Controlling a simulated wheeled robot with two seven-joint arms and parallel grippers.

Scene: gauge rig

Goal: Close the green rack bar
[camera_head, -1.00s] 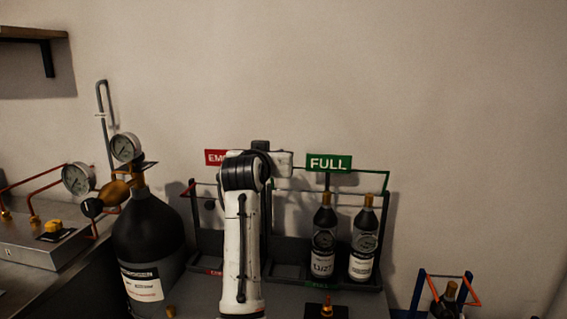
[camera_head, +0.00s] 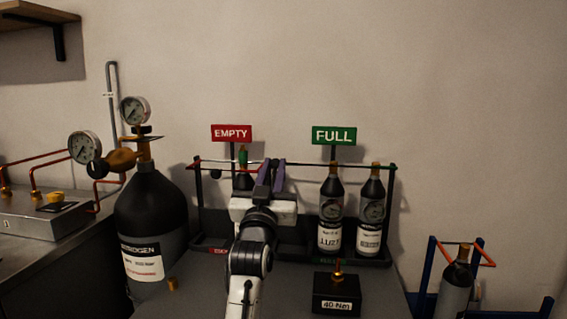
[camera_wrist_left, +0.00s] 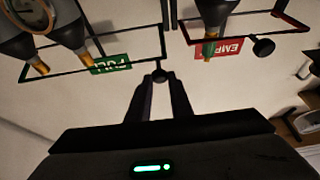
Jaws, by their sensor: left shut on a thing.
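The rack (camera_head: 392,215) stands against the wall, with its green bar (camera_head: 345,164) running level at the right, under the green FULL sign (camera_head: 333,135). My left gripper (camera_head: 270,165) is at the rack's middle, at the left end of the green bar. Its two fingers are shut at a round black knob (camera_wrist_left: 160,72), which shows at the fingertips in the left wrist view; the contact itself is partly hidden. Two dark bottles (camera_head: 330,210) (camera_head: 371,210) stand in the right bay. My right gripper is not in view.
The red EMPTY sign (camera_head: 231,133) and red bar (camera_head: 205,168) are at the left bay, with a green-topped bottle (camera_head: 243,170). A large nitrogen cylinder (camera_head: 150,225) with gauges stands left. A 40 Nm block (camera_head: 337,293) sits in front; a blue stand (camera_head: 424,275) is at right.

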